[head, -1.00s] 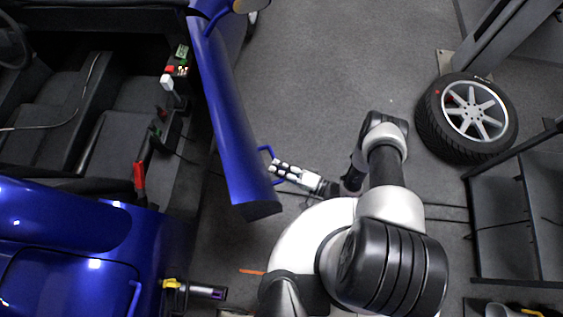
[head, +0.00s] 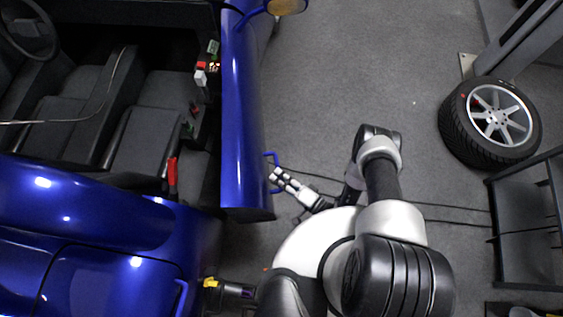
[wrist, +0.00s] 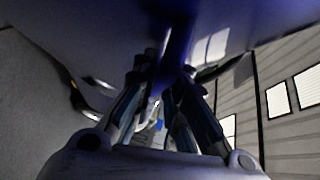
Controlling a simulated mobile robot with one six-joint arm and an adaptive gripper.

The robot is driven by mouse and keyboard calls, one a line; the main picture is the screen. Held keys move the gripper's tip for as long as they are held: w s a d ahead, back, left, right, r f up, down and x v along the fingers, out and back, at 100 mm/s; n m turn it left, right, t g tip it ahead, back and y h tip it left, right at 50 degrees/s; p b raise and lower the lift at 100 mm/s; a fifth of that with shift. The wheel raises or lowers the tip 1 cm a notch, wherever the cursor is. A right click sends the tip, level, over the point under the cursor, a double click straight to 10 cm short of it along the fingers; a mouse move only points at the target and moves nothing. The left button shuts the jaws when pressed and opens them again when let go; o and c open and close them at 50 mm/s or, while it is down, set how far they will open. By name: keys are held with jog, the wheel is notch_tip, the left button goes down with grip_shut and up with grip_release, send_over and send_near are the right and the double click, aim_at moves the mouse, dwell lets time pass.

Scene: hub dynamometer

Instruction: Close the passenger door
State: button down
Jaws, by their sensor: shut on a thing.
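The blue passenger door (head: 243,120) stands partly open, swung out from the right side of the blue car (head: 110,215), with a gap between door and seats. A blue handle (head: 272,172) sticks out of the door's outer face near its free end. My gripper (head: 277,176) is at this handle, on the outer side of the door, and is shut on it. In the wrist view the fingers (wrist: 168,85) close around a dark blue bar against the blue door surface (wrist: 90,40). The exact finger contact is dark and hard to see.
Small tools and items (head: 201,78) lie along the sill by the seat, and a red-handled item (head: 172,178) lies behind it. Cables cross the floor. Open floor lies beyond the door.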

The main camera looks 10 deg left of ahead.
jog(key=c, duration=1.6)
grip_release()
